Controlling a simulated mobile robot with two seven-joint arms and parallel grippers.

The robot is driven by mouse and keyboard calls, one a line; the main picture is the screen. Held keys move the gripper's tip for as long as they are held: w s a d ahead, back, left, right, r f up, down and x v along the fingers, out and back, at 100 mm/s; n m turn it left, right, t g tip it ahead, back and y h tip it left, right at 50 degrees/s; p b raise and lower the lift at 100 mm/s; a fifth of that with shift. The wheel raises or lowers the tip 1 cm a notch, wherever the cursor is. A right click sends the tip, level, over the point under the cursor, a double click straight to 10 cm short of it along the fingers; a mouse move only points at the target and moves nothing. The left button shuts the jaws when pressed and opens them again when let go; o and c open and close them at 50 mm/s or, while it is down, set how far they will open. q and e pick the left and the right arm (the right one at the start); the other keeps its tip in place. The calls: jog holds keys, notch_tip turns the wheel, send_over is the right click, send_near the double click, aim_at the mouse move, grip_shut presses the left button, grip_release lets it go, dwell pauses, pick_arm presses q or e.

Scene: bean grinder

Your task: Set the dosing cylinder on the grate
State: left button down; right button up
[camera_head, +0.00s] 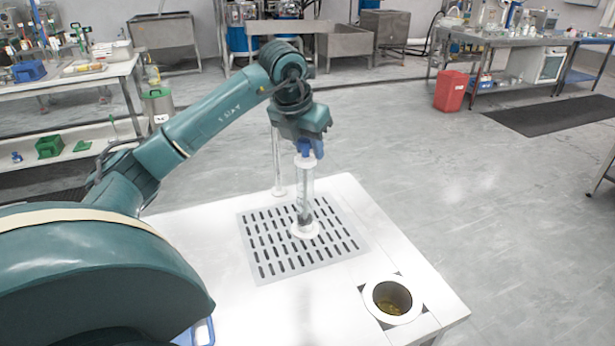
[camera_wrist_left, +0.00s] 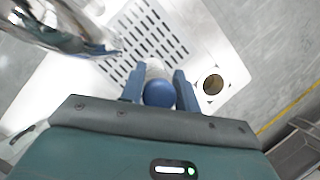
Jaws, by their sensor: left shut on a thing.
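The dosing cylinder (camera_head: 304,196) is a clear upright tube with a pale collar and a white round foot. My left gripper (camera_head: 310,150) is shut on its top from above. In the left wrist view a round blue top (camera_wrist_left: 158,94) sits between the two blue fingers of the gripper (camera_wrist_left: 158,84). The grate (camera_head: 262,250) is a grey slotted plate in the white table. The foot appears over the grate's middle; I cannot tell whether it touches or hovers just above. The grate also shows in the left wrist view (camera_wrist_left: 150,32). My right gripper is not in view.
A second clear tube (camera_head: 277,165) stands behind the grate on the white table (camera_head: 225,285). A round opening with a white rim (camera_head: 412,312) lies at the front right. A shiny blurred object (camera_wrist_left: 62,28) fills the wrist view's upper left.

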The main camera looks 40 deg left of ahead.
aim_at(308, 171)
pick_arm(q)
jog(key=shift+f, duration=3.2)
jog(key=c, duration=0.9)
grip_release()
jog(key=shift+c, duration=0.2)
jog(key=v, duration=1.2)
